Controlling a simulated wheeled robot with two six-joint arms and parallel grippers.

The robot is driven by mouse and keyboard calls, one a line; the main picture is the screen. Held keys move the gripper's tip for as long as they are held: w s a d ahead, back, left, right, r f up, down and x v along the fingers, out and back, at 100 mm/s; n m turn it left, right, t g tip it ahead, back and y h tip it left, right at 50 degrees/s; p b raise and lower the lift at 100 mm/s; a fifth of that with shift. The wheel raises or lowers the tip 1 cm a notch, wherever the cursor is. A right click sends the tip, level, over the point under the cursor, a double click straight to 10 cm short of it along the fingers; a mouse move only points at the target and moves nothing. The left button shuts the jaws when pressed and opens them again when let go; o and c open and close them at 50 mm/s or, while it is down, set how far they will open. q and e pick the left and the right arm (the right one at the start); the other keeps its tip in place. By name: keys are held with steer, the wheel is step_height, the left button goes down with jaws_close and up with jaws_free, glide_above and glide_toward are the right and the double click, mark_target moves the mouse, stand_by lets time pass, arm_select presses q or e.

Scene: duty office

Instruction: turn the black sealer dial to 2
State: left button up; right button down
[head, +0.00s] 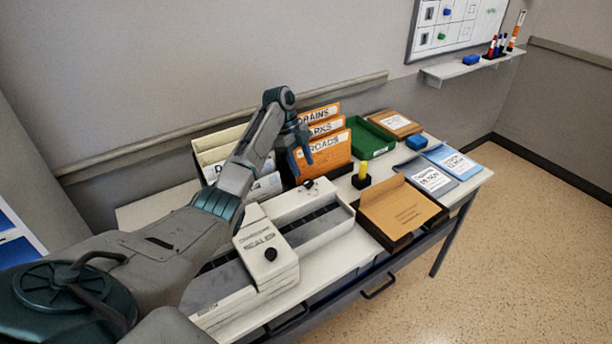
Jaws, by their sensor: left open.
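The black sealer dial (270,254) is a small round knob on the sloped top of the pale sealer (275,280), at the lower middle of the head view. Small print lies beside the dial, too small to read, so its setting cannot be told. My left gripper (303,165) is open, above and beyond the dial, in front of the orange folders. It is apart from the dial, and nothing shows between its fingers. My right gripper is not in view.
Orange folders (322,150) stand upright behind my left gripper. A green tray (368,139), a yellow-topped stamp (363,170) and a cardboard box (402,207) lie to the right. White file boxes stand behind my left arm. Open floor lies right of the table.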

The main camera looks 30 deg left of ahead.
mark_target(308, 182)
arm_select(q)
steer(key=p+x, duration=0.1)
steer(key=x, duration=0.3)
steer(key=shift+a, duration=0.2)
steer(key=shift+d+f, duration=0.3)
steer(key=shift+f, duration=0.25)
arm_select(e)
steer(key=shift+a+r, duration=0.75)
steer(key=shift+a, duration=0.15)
arm_select(q)
steer(key=c, duration=1)
steer(key=shift+o, duration=0.2)
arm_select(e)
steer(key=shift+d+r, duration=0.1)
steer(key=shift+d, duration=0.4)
